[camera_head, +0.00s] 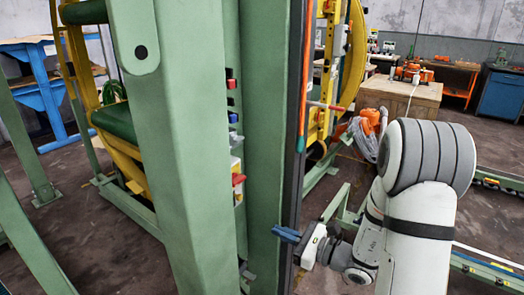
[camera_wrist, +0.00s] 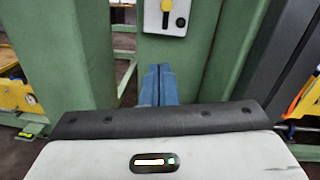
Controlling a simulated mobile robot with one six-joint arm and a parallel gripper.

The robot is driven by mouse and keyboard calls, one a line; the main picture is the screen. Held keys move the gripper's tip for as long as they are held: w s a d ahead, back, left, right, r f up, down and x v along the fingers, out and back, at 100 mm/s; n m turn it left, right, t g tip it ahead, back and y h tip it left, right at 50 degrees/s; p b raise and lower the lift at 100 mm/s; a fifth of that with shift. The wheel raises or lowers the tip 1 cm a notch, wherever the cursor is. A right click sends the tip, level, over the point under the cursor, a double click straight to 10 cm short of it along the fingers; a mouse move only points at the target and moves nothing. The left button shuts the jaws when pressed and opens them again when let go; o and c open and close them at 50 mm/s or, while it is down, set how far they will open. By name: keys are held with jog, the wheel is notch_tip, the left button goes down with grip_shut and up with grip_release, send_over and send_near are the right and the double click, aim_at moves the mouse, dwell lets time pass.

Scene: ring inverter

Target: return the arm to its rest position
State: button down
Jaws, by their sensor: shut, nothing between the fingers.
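My arm (camera_head: 420,215) is white and grey and stands at the right of the head view, bent so that its wrist reaches left at the bottom. My gripper (camera_head: 284,234) has blue fingers that point left toward the green machine post. In the wrist view my gripper (camera_wrist: 159,72) shows its two blue fingers together, shut and empty. The fingertips look apart from the control panel (camera_wrist: 150,22) above them; the exact gap cannot be told.
A wide green post (camera_head: 180,150) fills the middle. Small switches (camera_head: 232,117) and a red-handled box (camera_head: 237,180) sit beside it. A green rail (camera_head: 490,270) lies at lower right. A wooden crate (camera_head: 402,98) and a blue cabinet (camera_head: 500,95) stand behind.

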jog(key=s+a+r+n+g+h+p, duration=0.1)
jog(key=s+a+r+n+g+h, duration=0.15)
jog(key=s+n+g, duration=0.35)
jog(key=s+a+r+n+g+h+p, duration=0.1)
jog(key=s+a+r+n+g, duration=0.15)
jog(key=s+n+g, duration=0.4)
jog(key=s+d+r+n+t+h, duration=0.2)
jog(key=s+d+n+h, duration=0.1)
jog(key=d+n+h, duration=0.2)
jog(key=s+d+r+n+t+h+p, duration=0.1)
jog(key=s+d+r+n+t+h, duration=0.1)
jog(key=s+d+n+t+h, duration=0.1)
jog(key=s+d+n+h, duration=0.1)
jog(key=d+n+h, duration=0.1)
jog(key=d+h, duration=0.1)
jog(key=shift+d+h, duration=0.35)
jog(key=shift+d, duration=0.1)
jog(key=shift+s, duration=0.1)
